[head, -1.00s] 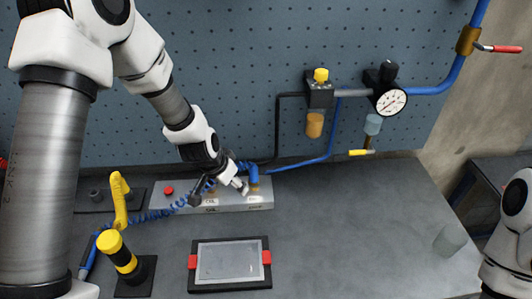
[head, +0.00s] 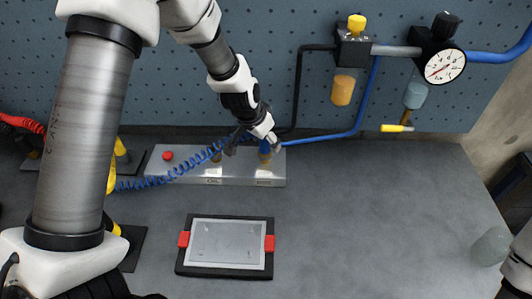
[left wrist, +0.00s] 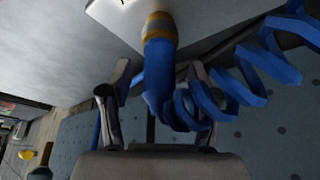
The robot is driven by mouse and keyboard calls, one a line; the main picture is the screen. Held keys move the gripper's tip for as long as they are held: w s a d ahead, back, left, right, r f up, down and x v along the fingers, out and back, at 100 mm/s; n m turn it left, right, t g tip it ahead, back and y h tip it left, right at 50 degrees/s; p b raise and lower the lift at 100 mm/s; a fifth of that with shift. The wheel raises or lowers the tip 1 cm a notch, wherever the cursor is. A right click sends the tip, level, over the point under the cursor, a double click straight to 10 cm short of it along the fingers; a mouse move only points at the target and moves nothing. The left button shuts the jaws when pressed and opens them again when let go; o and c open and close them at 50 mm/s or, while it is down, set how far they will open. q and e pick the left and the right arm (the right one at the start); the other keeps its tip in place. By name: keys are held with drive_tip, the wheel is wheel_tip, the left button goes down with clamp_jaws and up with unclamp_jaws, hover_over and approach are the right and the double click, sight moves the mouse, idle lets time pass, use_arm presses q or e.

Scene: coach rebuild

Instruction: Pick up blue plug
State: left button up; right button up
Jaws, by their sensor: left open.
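The blue plug (head: 265,149) stands in a brass fitting at the right end of the grey metal block, partly hidden by my left gripper (head: 254,146). In the left wrist view the blue plug (left wrist: 157,72) lies between the two open fingers of my left gripper (left wrist: 157,80), with its brass collar (left wrist: 160,25) against the block. I cannot tell whether either finger touches it. A coiled blue hose (left wrist: 230,88) runs close beside the plug and the right finger. My right gripper is not in view.
The metal block (head: 190,177) carries a red button (head: 167,155). A framed tablet-like panel (head: 228,243) with red side clips lies in front. A regulator (head: 352,50) and gauge (head: 445,66) hang on the pegboard. A translucent cup (head: 490,246) stands at right; the bench between is clear.

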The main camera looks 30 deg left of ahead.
use_arm(q)
drive_tip(key=shift+s+r, duration=0.25)
drive_tip(key=shift+s, duration=0.05)
drive_tip(key=c, duration=0.4)
clamp_jaws()
